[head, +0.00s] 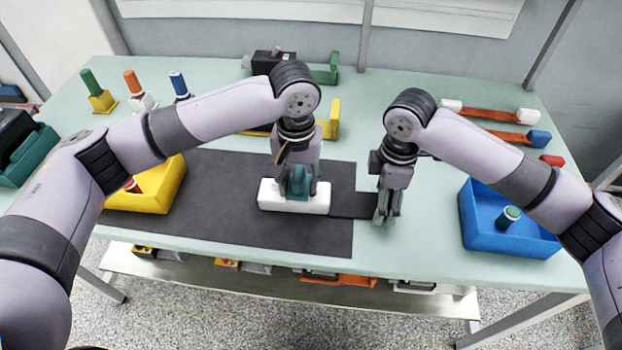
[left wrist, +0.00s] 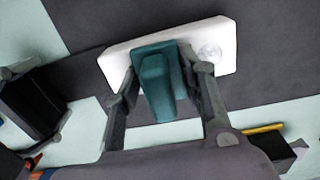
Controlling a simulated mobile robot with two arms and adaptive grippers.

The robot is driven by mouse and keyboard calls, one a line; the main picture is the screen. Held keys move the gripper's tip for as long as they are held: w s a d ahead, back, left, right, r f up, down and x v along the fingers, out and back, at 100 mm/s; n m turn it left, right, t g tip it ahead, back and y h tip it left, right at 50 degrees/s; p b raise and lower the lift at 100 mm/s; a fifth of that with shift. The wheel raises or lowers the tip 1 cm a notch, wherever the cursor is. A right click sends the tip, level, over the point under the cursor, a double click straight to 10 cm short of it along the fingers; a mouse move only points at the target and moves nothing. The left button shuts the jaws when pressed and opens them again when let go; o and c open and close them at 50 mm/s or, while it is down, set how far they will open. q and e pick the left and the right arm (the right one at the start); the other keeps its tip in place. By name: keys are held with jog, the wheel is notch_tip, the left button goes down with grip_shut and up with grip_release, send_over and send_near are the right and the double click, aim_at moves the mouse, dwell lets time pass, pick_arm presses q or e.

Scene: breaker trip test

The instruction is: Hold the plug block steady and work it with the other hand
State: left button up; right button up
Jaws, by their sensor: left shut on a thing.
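A white block (head: 318,197) with a teal upright part (head: 299,180) lies on the dark mat. My left gripper (head: 297,188) is over the block from above. Its fingers are shut on the teal part (left wrist: 156,85), one on each side. My right gripper (head: 386,213) points down to the right of the block, at the end of a flat black strip (head: 351,205). In the left wrist view its fingers look apart around something dark; whether they grip is unclear.
The dark mat (head: 220,225) has free room left of the block. A yellow bin (head: 160,190) stands at the left and a blue bin (head: 485,230) with a green-topped piece (head: 509,217) at the right. Coloured handles stand at the back left. Orange straps (head: 495,114) lie at the back right.

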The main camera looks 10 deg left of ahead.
aim_at(317, 192)
pick_arm(q)
jog(key=shift+s+a, duration=0.2)
jog(key=shift+a, duration=3.35)
jog(key=shift+w+d, duration=0.15)
jog(key=shift+d, duration=2.55)
jog(key=shift+w+d, duration=0.1)
jog(key=shift+d, duration=2.6)
notch_tip(317, 192, up, 2)
jog(key=shift+d+r, duration=0.1)
jog(key=shift+d, duration=0.05)
notch_tip(317, 192, up, 6)
pick_arm(e)
jog(key=o, duration=1.6)
jog(key=shift+o, duration=0.2)
jog(key=shift+r, duration=0.1)
